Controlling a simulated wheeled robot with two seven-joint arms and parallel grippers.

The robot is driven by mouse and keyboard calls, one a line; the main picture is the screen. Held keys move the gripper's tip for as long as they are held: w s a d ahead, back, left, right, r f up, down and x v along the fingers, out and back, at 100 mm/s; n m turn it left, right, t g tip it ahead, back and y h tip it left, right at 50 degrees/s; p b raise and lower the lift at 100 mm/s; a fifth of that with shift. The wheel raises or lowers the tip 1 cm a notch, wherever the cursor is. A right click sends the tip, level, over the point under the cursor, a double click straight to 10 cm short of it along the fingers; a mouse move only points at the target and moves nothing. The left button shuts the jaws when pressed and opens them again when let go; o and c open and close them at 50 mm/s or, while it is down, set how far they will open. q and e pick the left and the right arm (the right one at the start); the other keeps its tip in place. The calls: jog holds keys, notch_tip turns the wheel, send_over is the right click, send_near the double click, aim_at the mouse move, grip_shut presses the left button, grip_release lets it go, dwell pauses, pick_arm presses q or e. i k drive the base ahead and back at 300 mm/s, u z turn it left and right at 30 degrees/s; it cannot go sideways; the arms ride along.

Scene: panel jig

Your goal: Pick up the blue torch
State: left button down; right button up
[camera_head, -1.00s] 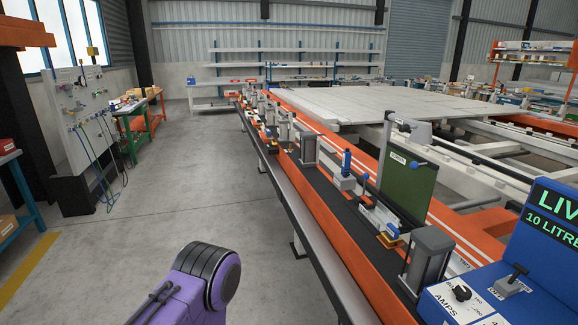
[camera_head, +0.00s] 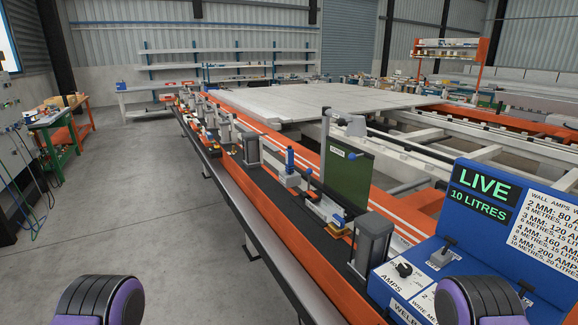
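Two small blue-handled items are on the orange-edged jig rail (camera_head: 262,215). One upright blue piece (camera_head: 290,158) stands on a grey block, and another blue piece (camera_head: 338,219) lies low in front of the green panel (camera_head: 346,175). I cannot tell for sure which of them is the blue torch. Purple and black links of my two arms show at the bottom left and bottom right. Neither gripper shows, and nothing held by them can be seen.
A blue welder control panel (camera_head: 470,235) with a LIVE display stands at the right front. A grey clamp post (camera_head: 371,241) rises beside it. A white slab table (camera_head: 330,101) fills the back. The grey floor (camera_head: 140,200) at left is clear.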

aim_at(289, 164)
jog(key=z, duration=0.15)
jog(key=k, duration=1)
jog(key=u, duration=1.1)
jog(key=i, duration=0.85)
jog(key=z, duration=0.65)
jog(key=i, duration=0.75)
jog(key=z, duration=0.3)
